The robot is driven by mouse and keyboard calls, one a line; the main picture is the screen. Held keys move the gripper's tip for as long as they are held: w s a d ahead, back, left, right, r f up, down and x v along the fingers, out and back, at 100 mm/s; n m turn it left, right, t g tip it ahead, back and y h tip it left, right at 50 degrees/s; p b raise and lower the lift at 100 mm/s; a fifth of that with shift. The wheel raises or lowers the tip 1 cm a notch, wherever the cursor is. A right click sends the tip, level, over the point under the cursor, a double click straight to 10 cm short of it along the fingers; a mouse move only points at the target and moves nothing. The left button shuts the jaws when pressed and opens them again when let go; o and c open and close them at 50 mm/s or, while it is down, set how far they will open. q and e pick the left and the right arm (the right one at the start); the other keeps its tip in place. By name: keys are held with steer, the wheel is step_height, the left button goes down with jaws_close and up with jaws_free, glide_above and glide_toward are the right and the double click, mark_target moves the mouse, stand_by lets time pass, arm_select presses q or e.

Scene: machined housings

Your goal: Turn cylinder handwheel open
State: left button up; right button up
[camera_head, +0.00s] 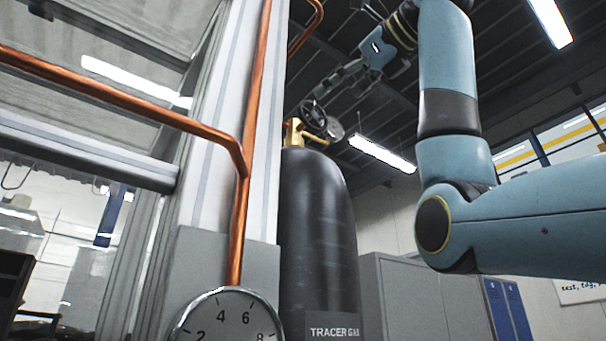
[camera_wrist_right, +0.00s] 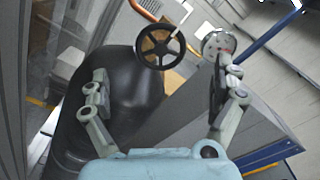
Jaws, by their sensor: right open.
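A black gas cylinder (camera_head: 318,225) labelled "TRACER GAS" stands upright, with a brass valve (camera_head: 294,132) on top. Its dark, spoked handwheel (camera_head: 313,117) is on the valve. In the right wrist view the handwheel (camera_wrist_right: 160,46) is a black ring facing the camera, beyond and between the fingers. My right gripper (camera_head: 330,88) is open and empty, just above and to the right of the handwheel in the head view. In the wrist view the right gripper (camera_wrist_right: 160,72) has its fingers spread wide, apart from the wheel. My left gripper is out of view.
A small gauge (camera_wrist_right: 217,43) sits close to the right finger in the wrist view. Copper pipe (camera_head: 240,205) runs past a pale column (camera_head: 215,110) left of the cylinder. A large dial gauge (camera_head: 228,318) is in front. Grey cabinets (camera_head: 405,300) stand behind.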

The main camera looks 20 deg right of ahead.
mark_target(313, 112)
steer(key=p+x, duration=0.1)
steer(key=x, duration=0.2)
steer(key=p+x, duration=0.1)
steer(key=shift+w+a+r+p, duration=0.1)
steer(key=shift+w+r+p, duration=0.1)
steer(key=shift+r+p, duration=0.15)
steer(key=x, duration=0.1)
steer(key=p+x, duration=0.1)
steer(key=x, duration=0.1)
steer(key=shift+w+a+f, duration=0.1)
steer(key=shift+w+f, duration=0.05)
steer(key=shift+f, duration=0.1)
steer(key=shift+w+a+p, duration=0.15)
steer(key=shift+w+p, duration=0.2)
steer(key=shift+w, duration=0.25)
steer(key=shift+f, duration=0.1)
steer(key=shift+c, duration=1.7)
steer(key=shift+w, duration=0.1)
steer(key=c, duration=0.8)
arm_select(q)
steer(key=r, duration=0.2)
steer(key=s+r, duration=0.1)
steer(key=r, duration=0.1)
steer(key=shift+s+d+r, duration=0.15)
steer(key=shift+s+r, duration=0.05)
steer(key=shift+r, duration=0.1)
